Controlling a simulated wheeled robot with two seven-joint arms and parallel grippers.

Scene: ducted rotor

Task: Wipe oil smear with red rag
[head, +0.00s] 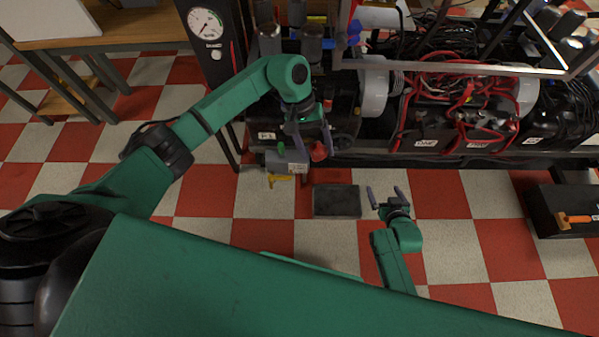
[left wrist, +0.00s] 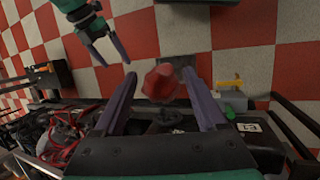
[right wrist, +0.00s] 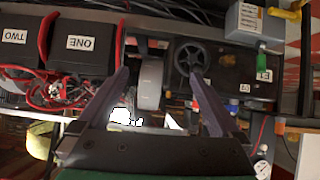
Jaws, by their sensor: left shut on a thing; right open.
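The red rag (head: 318,151) is a crumpled bundle at the tips of my left gripper (head: 312,138), in front of the machine's left end. It also shows in the left wrist view (left wrist: 160,82), between the fingers, which are shut on it. A dark handwheel (left wrist: 168,120) shows just beyond the rag there; I cannot tell whether they touch. My right gripper (head: 383,200) is open and empty, low over the floor beside a dark tray. It also shows in the left wrist view (left wrist: 104,45). I cannot make out an oil smear in any view.
The machine bench (head: 460,160) runs along the back, with red cables and black boxes. A dark flat tray (head: 337,203) lies on the checkered floor. A grey box with a yellow handle (head: 280,180) is at the bench's left end. A black case (head: 562,215) stands at right.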

